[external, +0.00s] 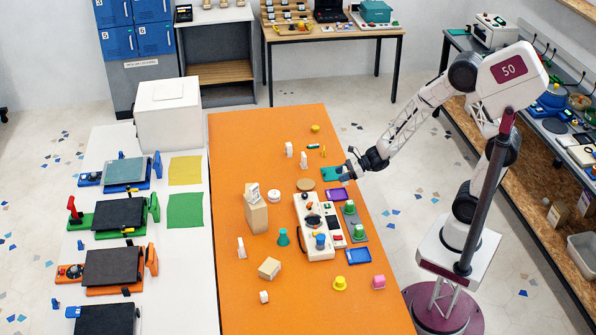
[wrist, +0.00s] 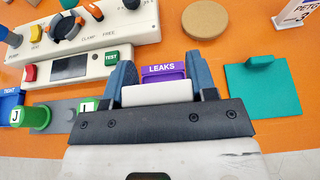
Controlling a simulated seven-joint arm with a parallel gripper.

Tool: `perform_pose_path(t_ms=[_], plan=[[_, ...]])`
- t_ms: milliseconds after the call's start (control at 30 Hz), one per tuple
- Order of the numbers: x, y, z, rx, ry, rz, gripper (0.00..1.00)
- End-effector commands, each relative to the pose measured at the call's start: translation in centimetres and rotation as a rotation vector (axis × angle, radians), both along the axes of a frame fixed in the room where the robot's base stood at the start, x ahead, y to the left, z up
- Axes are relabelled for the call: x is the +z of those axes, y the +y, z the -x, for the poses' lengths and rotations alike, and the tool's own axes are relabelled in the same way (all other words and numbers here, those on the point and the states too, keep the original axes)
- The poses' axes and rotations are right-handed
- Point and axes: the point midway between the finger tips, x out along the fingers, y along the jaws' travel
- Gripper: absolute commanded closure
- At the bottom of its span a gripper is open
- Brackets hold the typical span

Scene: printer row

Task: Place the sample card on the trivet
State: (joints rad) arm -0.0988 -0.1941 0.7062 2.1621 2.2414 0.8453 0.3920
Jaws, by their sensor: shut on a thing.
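My gripper (wrist: 160,82) is shut on a pale, flat-edged piece (wrist: 157,92), which spans the gap between its blue fingers; this looks like the sample card, though only its edge shows. In the external view my gripper (external: 349,172) is low over the right side of the orange table, and the card cannot be made out there. The trivet appears to be the round tan disc (wrist: 205,19), flat and bare, ahead and to the right in the wrist view. It also shows in the external view (external: 306,185), left of my gripper.
A purple LEAKS tray (wrist: 164,70) lies just beyond the fingers. A teal plate with an upright tab (wrist: 265,92) is to the right. A white control panel (external: 313,215) and a blue tray (external: 358,256) are nearby.

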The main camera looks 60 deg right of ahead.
Motion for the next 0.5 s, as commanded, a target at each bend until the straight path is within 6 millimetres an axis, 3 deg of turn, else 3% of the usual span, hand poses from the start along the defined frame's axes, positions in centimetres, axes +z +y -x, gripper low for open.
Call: perform_pose_path(t_ms=[267,500], plan=[[-0.2,0.6,-2.2,0.001,0.000,0.000,0.70],[-0.6,1.4,-5.3,0.001,0.000,0.000,0.70]])
